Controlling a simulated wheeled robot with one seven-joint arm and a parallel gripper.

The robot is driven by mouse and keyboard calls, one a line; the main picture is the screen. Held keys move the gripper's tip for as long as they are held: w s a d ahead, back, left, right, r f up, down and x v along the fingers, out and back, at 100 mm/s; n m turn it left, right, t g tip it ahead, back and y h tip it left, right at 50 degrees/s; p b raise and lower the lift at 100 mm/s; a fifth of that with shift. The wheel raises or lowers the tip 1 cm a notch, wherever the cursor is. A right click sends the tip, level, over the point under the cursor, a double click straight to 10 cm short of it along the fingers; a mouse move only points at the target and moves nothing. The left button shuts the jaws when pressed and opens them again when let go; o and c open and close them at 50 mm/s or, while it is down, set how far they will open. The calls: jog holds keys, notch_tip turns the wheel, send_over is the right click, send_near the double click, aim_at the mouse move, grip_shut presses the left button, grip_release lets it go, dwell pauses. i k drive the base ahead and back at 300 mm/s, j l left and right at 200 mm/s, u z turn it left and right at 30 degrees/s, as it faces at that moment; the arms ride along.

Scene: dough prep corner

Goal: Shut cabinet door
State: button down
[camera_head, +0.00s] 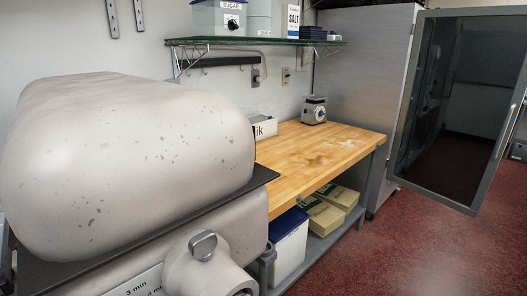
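The cabinet (362,75) is a tall grey metal unit standing against the back wall, right of the worktable. Its door (450,110) has a dark glass pane in a grey metal frame. The door stands open, swung out from the cabinet's near front edge toward the right of the picture. A long bar handle (506,130) is on the door's free right side. The door hides most of the cabinet's front and inside. My gripper is not in view.
A big pale speckled machine (130,165) fills the left foreground. A wooden worktable (325,150) holds a scale (314,110), with boxes (320,215) on its lower shelf. The red floor (410,250) before the door is clear.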

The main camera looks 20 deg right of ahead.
aim_at(466, 87)
jog(key=i+l+z, duration=0.2)
jog(key=i+z, duration=0.7)
jog(key=i+j+z, duration=0.1)
jog(key=i+z, duration=0.35)
jog(key=i+j+z, duration=0.2)
jog(key=i, duration=1.05)
jog(key=l, duration=0.1)
